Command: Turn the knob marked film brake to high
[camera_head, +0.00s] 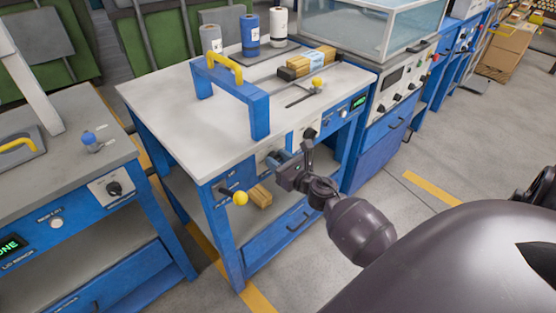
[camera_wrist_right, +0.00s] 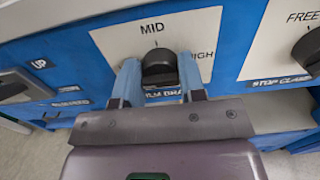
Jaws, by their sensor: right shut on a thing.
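The film brake knob (camera_wrist_right: 158,72) is black and sits on a white plate (camera_wrist_right: 112,40) on the blue front of the bench. The plate reads MID above the knob and HIGH to its right; the label below is partly covered. The knob appears to point up at MID. My right gripper (camera_wrist_right: 159,64) has one finger on each side of the knob and is shut on it. In the head view my right gripper (camera_head: 281,163) reaches the bench front and largely hides the knob. My left gripper is not in view.
Right of the knob is another plate with a black knob (camera_wrist_right: 311,52), labelled STOP CLAMP, with FREE above. A yellow ball handle (camera_head: 240,198) sticks out left of my gripper. The grey bench top (camera_head: 180,110) carries a blue frame (camera_head: 259,113) and rolls at the back.

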